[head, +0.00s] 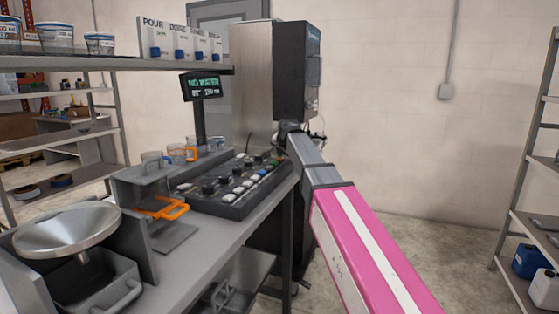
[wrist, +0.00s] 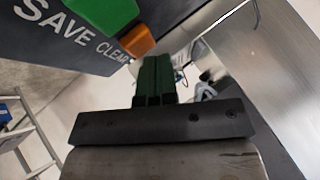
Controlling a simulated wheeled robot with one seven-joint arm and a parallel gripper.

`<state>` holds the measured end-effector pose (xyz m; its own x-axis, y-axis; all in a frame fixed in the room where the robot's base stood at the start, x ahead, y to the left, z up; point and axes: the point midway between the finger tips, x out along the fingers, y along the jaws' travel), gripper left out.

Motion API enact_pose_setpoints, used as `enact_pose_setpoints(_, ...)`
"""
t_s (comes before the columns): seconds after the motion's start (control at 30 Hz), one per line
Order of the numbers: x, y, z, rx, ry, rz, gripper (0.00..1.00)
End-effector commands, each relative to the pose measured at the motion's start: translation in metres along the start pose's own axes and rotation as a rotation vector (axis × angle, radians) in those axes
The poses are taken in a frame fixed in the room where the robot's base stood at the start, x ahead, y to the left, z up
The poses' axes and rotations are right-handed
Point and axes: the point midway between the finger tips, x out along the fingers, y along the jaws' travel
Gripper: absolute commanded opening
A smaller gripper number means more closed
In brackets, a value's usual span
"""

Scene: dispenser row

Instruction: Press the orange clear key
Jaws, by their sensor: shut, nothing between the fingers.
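The orange clear key (wrist: 138,42) shows in the wrist view at the corner of a dark panel (wrist: 60,45), beside the printed word CLEAR. A larger green key (wrist: 100,12) sits next to it, by the word SAVE. My gripper (wrist: 155,62) is shut and empty, its green fingertips just below and right of the orange key. I cannot tell whether they touch it. In the head view my pink arm reaches to the far right end of the dark key console (head: 235,187). There my gripper and the orange key are too small or hidden to make out.
A display (head: 201,86) reading NO WATER stands on a post behind the console. A metal column with a dark box (head: 297,70) rises beyond my arm's end. Floor is open at right before a shelf.

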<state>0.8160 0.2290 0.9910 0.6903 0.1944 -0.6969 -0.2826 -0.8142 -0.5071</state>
Motion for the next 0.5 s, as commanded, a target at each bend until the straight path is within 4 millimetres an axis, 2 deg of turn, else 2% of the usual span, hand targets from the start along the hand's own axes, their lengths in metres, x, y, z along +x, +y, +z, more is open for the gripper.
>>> enact_pose_setpoints(0.5, 0.0031, 0.0023, 0.0023, 0.0, 0.0, 0.0, 0.0)
